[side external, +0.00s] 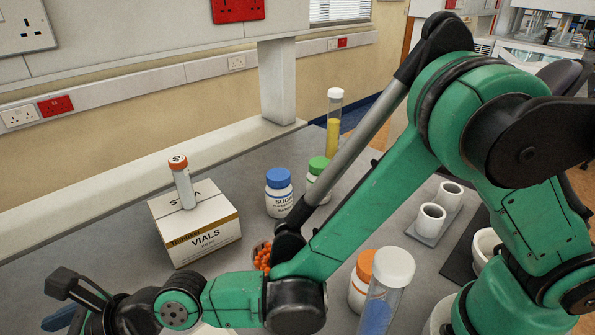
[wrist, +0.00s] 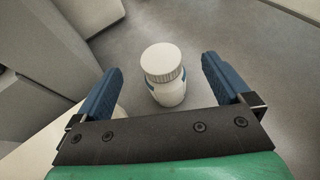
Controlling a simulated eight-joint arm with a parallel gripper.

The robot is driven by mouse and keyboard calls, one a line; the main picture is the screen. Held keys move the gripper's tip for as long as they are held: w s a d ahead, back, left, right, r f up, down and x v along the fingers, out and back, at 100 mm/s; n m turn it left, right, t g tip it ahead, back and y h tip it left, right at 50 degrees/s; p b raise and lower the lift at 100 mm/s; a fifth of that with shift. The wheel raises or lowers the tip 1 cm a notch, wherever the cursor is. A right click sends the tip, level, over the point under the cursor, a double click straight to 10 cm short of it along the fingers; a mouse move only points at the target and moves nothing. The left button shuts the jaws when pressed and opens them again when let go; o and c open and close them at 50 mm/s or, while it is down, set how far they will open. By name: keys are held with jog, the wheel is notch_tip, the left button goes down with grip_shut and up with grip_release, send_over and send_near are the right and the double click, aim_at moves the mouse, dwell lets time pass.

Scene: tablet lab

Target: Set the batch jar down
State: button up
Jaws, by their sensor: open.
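A white jar (wrist: 165,80) with a ribbed white lid and a blue-edged label is in the wrist view; I take it to be the batch jar. It appears to stand upright on the grey bench (wrist: 215,35). My gripper (wrist: 160,75) is open, with one blue finger on each side of the jar and gaps between. In the side external view, my gripper (side external: 78,308) is at the lower left, partly cut off by the frame. I cannot make out this jar there.
A vials box (side external: 200,232) with an orange-capped tube (side external: 182,185) on it stands near my gripper. Behind my arm are a blue-lidded jar (side external: 279,195), a green-lidded jar (side external: 317,180) and a yellow-filled cylinder (side external: 333,130). White cups (side external: 430,220) stand at right.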

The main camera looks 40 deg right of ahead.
jog(key=shift+x, duration=2.55)
jog(key=shift+s+f, duration=0.1)
jog(key=shift+f, duration=0.05)
grip_shut()
